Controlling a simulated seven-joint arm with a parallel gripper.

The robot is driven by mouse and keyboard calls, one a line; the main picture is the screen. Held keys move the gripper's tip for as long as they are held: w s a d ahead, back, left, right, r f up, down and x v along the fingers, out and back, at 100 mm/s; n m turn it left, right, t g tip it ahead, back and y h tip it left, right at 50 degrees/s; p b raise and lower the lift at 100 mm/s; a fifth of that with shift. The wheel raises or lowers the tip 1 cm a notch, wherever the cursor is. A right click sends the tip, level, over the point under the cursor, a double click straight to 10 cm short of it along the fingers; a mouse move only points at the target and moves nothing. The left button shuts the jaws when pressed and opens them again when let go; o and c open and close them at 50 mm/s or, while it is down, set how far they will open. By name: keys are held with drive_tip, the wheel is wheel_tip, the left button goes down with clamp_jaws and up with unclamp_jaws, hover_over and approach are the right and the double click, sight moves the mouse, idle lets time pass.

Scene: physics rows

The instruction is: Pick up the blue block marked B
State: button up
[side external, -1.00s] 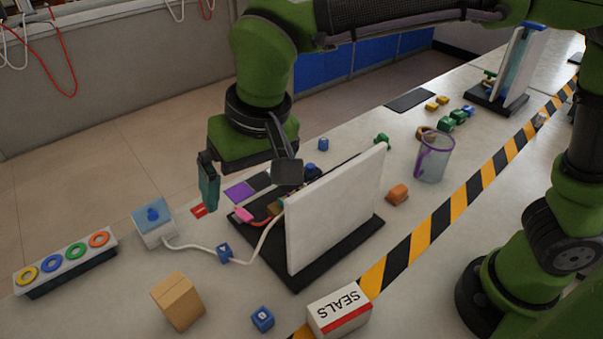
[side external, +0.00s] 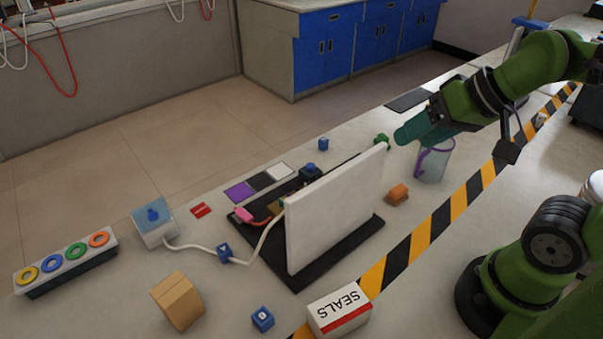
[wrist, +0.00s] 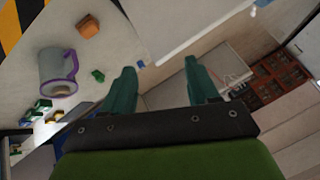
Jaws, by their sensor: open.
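Several small blue blocks are on the bench in the side external view. One (side external: 263,319) with a white mark is at the front, left of the SEALS box. Another (side external: 224,252) with a white mark is by the white cable. A third (side external: 323,144) is at the far edge, behind the upright white panel. The marks are too small to tell which is B. My gripper (side external: 403,134) is above the bench, beyond the right end of the panel and near the purple-handled cup. In the wrist view its teal fingers (wrist: 161,68) are apart, with nothing between them.
The white panel (side external: 335,215) stands on a black base among the blocks. Striped tape (side external: 430,233) runs along the bench.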

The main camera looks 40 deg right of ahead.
drive_tip(key=shift+r, duration=0.15)
wheel_tip(320, 180, up, 5)
drive_tip(key=n+g+h, duration=0.2)
drive_tip(key=n+g, duration=0.3)
drive_tip(key=g, duration=0.2)
hover_over(262, 316)
drive_tip(key=f, duration=2.3)
drive_tip(key=shift+w, duration=0.25)
drive_tip(key=shift+s+f, duration=0.15)
drive_tip(key=shift+f, duration=1.4)
drive_tip(key=shift+s+f, duration=0.1)
drive_tip(key=shift+f, duration=1.45)
